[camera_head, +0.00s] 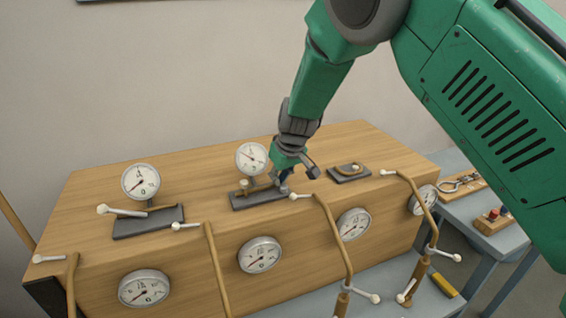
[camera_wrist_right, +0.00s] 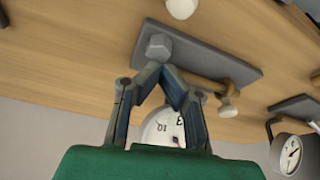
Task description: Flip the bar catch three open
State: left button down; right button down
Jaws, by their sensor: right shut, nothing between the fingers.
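Three dark plates with catch fittings sit on top of the wooden box; no number marks which is three. The left plate (camera_head: 130,229) carries a bar with a white knob (camera_head: 103,209). The right plate (camera_head: 340,177) bears a curved brass piece (camera_head: 348,168). My right gripper (camera_head: 286,183) is shut and empty at the right end of the middle plate, partly hiding it. In the wrist view its fingertips (camera_wrist_right: 163,74) meet beside a grey hexagonal stud (camera_wrist_right: 158,46) on a plate (camera_wrist_right: 198,52); contact is unclear. My left gripper is out of view.
Upright gauges (camera_head: 140,181) (camera_head: 251,158) stand behind the left and middle plates. Brass pipes with white-tipped levers (camera_head: 330,230) run over the front edge of the box (camera_head: 200,270).

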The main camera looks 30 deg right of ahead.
aim_at(293, 197)
jog(key=s, duration=0.3)
jog(key=shift+s+d+f+p, duration=0.1)
jog(key=shift+s+d+p, duration=0.05)
jog(key=shift+s+p, duration=0.15)
jog(key=shift+s+d, duration=0.1)
jog(key=shift+s, duration=0.15)
jog(key=shift+f, duration=0.1)
jog(key=shift+w, duration=0.15)
jog(key=shift+s+n, duration=0.2)
jog(key=shift+n, duration=0.4)
jog(key=shift+y, duration=0.3)
